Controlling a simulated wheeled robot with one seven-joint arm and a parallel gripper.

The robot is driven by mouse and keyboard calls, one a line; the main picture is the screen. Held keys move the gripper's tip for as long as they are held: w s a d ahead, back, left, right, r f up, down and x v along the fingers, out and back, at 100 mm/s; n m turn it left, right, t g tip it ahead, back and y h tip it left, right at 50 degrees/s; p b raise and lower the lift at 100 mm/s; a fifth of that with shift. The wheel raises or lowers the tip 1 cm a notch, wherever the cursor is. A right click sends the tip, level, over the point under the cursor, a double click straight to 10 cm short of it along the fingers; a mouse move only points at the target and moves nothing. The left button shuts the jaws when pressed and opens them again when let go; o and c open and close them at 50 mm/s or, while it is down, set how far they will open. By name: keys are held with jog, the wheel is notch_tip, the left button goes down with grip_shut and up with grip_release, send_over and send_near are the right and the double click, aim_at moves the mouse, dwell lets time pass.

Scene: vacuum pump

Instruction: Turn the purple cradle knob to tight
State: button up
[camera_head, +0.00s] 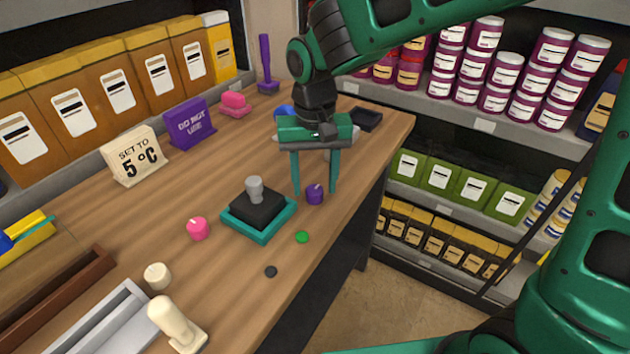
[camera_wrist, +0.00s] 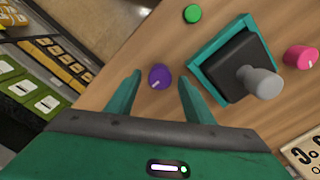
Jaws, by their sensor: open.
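The purple knob (camera_head: 314,194) is a small round knob with a pale pointer line, standing on the wooden counter right of the teal cradle (camera_head: 262,228). The cradle holds a black block with a grey cylinder on top. My gripper (camera_head: 314,192) points down over the knob, fingers open. In the wrist view the purple knob (camera_wrist: 159,76) lies between the two spread fingers (camera_wrist: 162,78), with a gap on each side. Its pointer line is near its lower edge there. Whether the fingertips reach down to the knob's height is hard to tell.
Signs reading "SET TO 5 °C" (camera_head: 135,157) and "DO NOT USE" (camera_head: 190,123) stand behind. The counter's edge is close on the right.

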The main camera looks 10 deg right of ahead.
aim_at(315, 189)
notch_tip(315, 189, up, 10)
dwell(0.5)
jog(key=shift+w+r, duration=0.1)
